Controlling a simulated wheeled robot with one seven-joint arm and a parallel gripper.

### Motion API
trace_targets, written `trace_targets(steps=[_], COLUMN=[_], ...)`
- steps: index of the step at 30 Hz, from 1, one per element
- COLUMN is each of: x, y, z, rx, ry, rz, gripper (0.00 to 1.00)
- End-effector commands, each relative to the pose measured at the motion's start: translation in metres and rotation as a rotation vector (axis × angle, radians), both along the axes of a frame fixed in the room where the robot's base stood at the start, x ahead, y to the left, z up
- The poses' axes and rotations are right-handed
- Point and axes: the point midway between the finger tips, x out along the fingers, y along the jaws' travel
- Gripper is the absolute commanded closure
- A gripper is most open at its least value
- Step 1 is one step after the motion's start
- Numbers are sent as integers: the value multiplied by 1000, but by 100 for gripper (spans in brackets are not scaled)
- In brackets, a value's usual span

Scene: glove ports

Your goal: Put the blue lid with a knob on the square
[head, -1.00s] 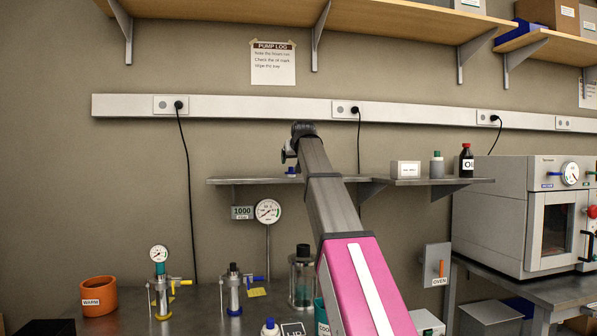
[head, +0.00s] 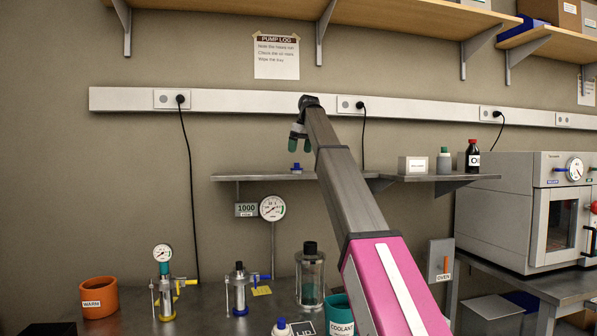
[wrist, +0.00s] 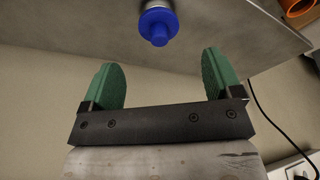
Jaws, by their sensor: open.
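The blue lid with a knob (head: 296,169) sits on the wall shelf in the head view. It also shows at the top of the wrist view (wrist: 158,24), its knob toward the camera. My gripper (head: 300,146) is above the shelf, just over the lid, with green fingers pointing down. In the wrist view my gripper (wrist: 163,64) is open and empty, fingers well apart, and the lid is beyond the fingertips, not touched. A dark square marked LID (head: 308,328) lies on the bench at the bottom edge of the head view, partly cut off.
The shelf (head: 240,178) also holds a white box (head: 411,166) and bottles to the right. Below on the bench stand a glass cylinder (head: 311,280), a coolant cup (head: 338,316), a blue-capped bottle (head: 281,328), a gauge (head: 272,208) and an orange pot (head: 98,297).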

Motion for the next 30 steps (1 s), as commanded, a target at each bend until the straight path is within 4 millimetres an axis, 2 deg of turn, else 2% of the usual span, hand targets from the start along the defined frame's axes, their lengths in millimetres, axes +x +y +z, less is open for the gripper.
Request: trace_targets(steps=[3, 11, 18, 26, 27, 29, 30], x=[2, 7, 15, 17, 17, 17, 17], y=[3, 6, 13, 14, 14, 14, 14], z=[-16, -33, -64, -69, -69, -69, -69], rx=[0, 0, 0, 0, 0, 0, 0], ry=[0, 0, 0, -2, -2, -2, -2], rz=[-1, -2, -1, -2, -2, -2, -2], gripper=[15, 15, 15, 15, 18, 38, 51])
